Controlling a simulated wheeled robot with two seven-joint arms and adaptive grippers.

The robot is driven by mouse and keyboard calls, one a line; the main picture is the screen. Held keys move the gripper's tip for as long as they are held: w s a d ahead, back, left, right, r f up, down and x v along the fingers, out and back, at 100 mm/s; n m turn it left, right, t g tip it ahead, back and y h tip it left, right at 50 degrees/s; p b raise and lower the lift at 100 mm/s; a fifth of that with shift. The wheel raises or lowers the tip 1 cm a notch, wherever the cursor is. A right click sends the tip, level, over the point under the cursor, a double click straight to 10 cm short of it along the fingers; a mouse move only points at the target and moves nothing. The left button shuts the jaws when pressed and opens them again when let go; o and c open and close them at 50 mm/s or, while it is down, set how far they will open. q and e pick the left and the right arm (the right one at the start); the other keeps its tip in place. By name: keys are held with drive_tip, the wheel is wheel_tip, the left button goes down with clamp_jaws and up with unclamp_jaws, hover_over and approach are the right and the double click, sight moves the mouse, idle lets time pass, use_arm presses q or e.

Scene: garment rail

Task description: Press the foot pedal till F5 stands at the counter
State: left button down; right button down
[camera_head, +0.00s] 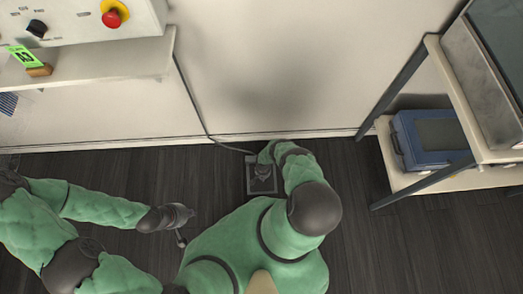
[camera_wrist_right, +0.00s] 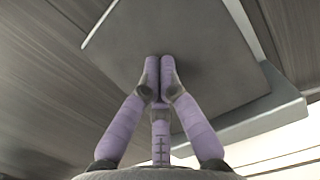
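The foot pedal (camera_head: 253,186) is a dark square plate on the floor near the wall, with a cable running to it. My right gripper (camera_head: 263,172) is over it and hides part of it. In the right wrist view the pedal's grey plate (camera_wrist_right: 220,55) fills the middle. The fingers of my right gripper (camera_wrist_right: 160,68) are shut together, with nothing between them, and their tips are at the plate; I cannot tell how far it is pressed. A green tag (camera_head: 22,55) stands on a wooden block at the counter; its writing is too small to read surely. My left gripper (camera_head: 181,226) is away from everything, left of the pedal; its fingers are unclear.
A white control box (camera_head: 75,18) with a red button (camera_head: 112,18) and a black knob (camera_head: 37,28) sits above the counter shelf (camera_head: 120,60). A rack (camera_head: 410,180) holding a blue case (camera_head: 432,138) stands at the right. Dark floor is clear between.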

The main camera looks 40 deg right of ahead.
drive_tip(key=shift+w+d+r, duration=0.2)
drive_tip(key=shift+w+d, duration=0.35)
drive_tip(key=shift+w, duration=0.05)
drive_tip(key=shift+r, duration=0.1)
drive_tip(key=shift+d+r, duration=0.1)
drive_tip(key=shift+r, duration=0.3)
wheel_tip(320, 180, up, 11)
drive_tip(key=shift+w+d, duration=0.2)
drive_tip(key=shift+w, duration=0.1)
idle(0.8)
drive_tip(key=w+a+r+n+y+p, duration=0.2)
drive_tip(key=a+r+p, duration=0.1)
drive_tip(key=a+r, duration=0.7)
drive_tip(key=s+a+r+n+p, duration=0.1)
drive_tip(key=s+a+r, duration=0.2)
drive_tip(key=r, duration=0.7)
drive_tip(key=s+a+r+n+p, duration=0.1)
drive_tip(key=s+a+r+p, duration=0.1)
drive_tip(key=r, duration=0.8)
drive_tip(key=s+a+r+n+t+y+p, duration=0.1)
drive_tip(key=s+a+r, duration=0.4)
drive_tip(key=r, duration=0.5)
drive_tip(key=shift+s+n, duration=0.35)
drive_tip(key=shift+n, duration=0.25)
